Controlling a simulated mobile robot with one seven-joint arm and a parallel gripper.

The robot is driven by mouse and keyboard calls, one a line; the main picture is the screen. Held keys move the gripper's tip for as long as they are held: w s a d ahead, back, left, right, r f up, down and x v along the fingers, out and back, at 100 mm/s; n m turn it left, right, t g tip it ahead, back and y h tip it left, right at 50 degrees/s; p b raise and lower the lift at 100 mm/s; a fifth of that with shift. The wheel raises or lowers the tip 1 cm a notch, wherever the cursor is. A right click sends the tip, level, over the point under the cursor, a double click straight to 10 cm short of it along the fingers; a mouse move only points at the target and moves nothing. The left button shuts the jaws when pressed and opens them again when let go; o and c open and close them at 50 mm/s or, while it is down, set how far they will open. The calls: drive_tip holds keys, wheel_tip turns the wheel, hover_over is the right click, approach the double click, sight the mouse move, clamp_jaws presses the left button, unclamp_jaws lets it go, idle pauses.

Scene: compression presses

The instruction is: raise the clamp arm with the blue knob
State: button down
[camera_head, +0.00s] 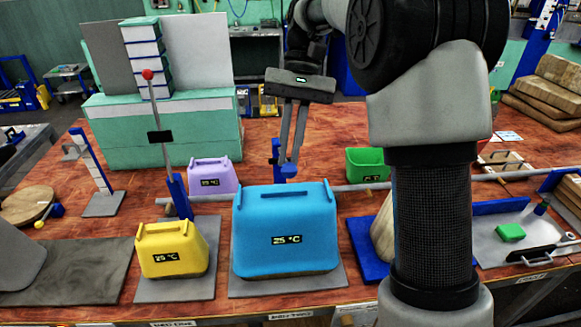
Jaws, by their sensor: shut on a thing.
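My gripper (289,166) points down behind the blue container (285,225), its long fingers close together and shut at a small blue part that seems to be the blue knob (289,172). The fingers and the container hide most of it, so the clamp arm's angle cannot be told. A blue upright (277,152) stands just left of the fingertips. The blue container shows "25 °C" and sits on a grey base plate (240,289). To the left, another clamp arm with a red knob (147,74) stands nearly upright from a blue bracket (179,196).
A yellow container (172,249) and a purple one (213,176) stand left of the blue container. A green bin (365,163) is to the right. A grey rail (345,188) runs behind the blue container. A teal cabinet (190,135) stands at the back left.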

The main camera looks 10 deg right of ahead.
drive_tip(key=shift+w+r, duration=0.45)
drive_tip(key=shift+r, duration=0.1)
drive_tip(key=c, duration=1.8)
unclamp_jaws()
drive_tip(key=shift+c, duration=0.2)
drive_tip(key=shift+s+f, duration=0.1)
drive_tip(key=shift+s, duration=0.05)
